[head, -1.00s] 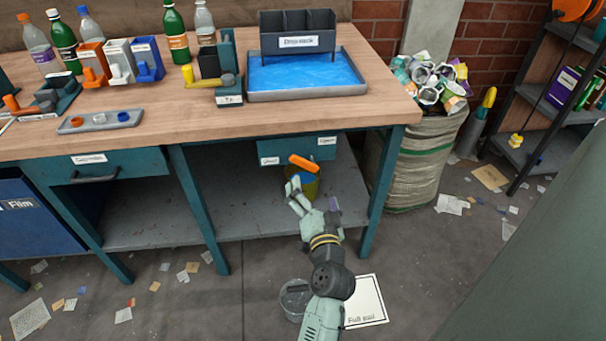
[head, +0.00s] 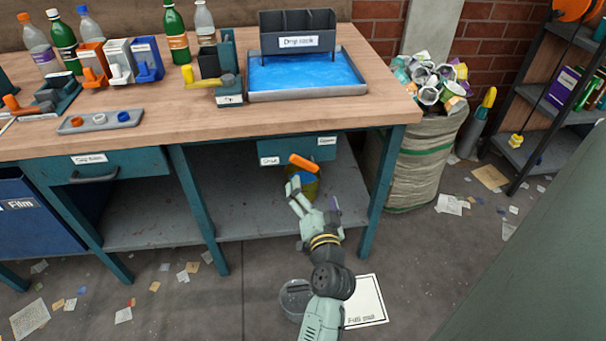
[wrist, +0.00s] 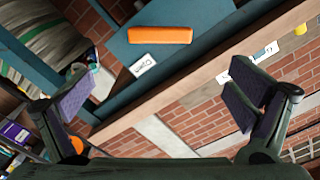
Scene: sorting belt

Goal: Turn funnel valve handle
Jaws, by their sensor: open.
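The orange valve handle (head: 304,162) sticks out under the tabletop, at the lower edge of a teal panel (head: 300,148). The panel has a label on its left that seems to read "Shut" and one on its right that seems to read "Open". In the wrist view the handle (wrist: 160,35) appears as an orange bar between and beyond the fingers. My gripper (head: 306,190) is open and empty, just below and in front of the handle, apart from it. In the wrist view my gripper's fingers (wrist: 160,100) are spread wide. A yellowish bucket (head: 310,188) with a blue inside is partly hidden behind my gripper.
The workbench (head: 385,135) edge overhangs the handle, with a teal leg (head: 374,200) to the right. A blue-filled tray (head: 370,91) sits on top. A grey pail (head: 293,296) and a white floor sheet (head: 368,300) lie below my arm. A full sack (head: 415,170) stands right.

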